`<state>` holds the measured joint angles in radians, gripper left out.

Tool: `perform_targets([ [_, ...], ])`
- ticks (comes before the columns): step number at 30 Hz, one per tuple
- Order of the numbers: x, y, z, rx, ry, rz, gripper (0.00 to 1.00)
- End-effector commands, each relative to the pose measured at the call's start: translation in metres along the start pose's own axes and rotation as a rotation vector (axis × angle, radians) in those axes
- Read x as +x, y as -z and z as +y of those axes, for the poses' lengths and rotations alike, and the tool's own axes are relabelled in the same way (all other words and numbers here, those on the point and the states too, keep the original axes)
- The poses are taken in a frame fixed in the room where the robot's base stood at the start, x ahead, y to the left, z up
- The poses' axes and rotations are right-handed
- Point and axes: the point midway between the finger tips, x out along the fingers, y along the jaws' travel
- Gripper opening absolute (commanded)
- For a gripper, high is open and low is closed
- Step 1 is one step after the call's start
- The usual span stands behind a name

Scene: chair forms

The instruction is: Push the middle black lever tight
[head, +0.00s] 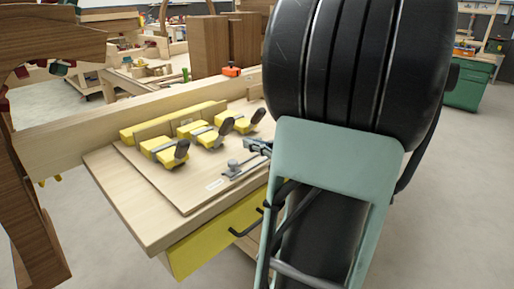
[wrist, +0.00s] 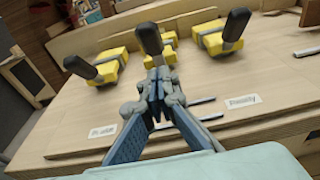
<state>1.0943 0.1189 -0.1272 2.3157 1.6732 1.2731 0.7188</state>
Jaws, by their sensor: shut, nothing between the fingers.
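Three yellow clamps with black levers stand in a row on a wooden board. The middle black lever (head: 226,126) tilts up from its yellow clamp (head: 207,136); it also shows in the wrist view (wrist: 149,38). The left lever (head: 182,149) and right lever (head: 258,115) are raised too, and show in the wrist view as the left (wrist: 80,66) and right (wrist: 236,24) levers. My gripper (wrist: 160,78) is shut and empty, its tips just in front of the middle lever's base; I cannot tell if they touch. In the head view, my gripper (head: 257,146) is partly hidden by my arm.
A small metal piece (head: 234,165) sits on the board (head: 190,184) in front of the clamps. A wooden rail (head: 70,140) runs behind them. My arm covers the head view's right side.

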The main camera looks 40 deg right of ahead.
Motion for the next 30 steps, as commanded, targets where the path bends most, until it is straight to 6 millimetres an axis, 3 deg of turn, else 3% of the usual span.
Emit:
perform_targets([
  [1,0.011,0.001,0.001,0.001,-0.004,0.0,0.0],
  [3,0.018,-0.012,0.001,-0.004,-0.003,-0.002,0.0],
  [9,0.032,-0.026,0.0,-0.002,0.0,0.0,0.0],
  [30,0.035,-0.036,0.0,0.0,-0.001,0.026,0.0],
])
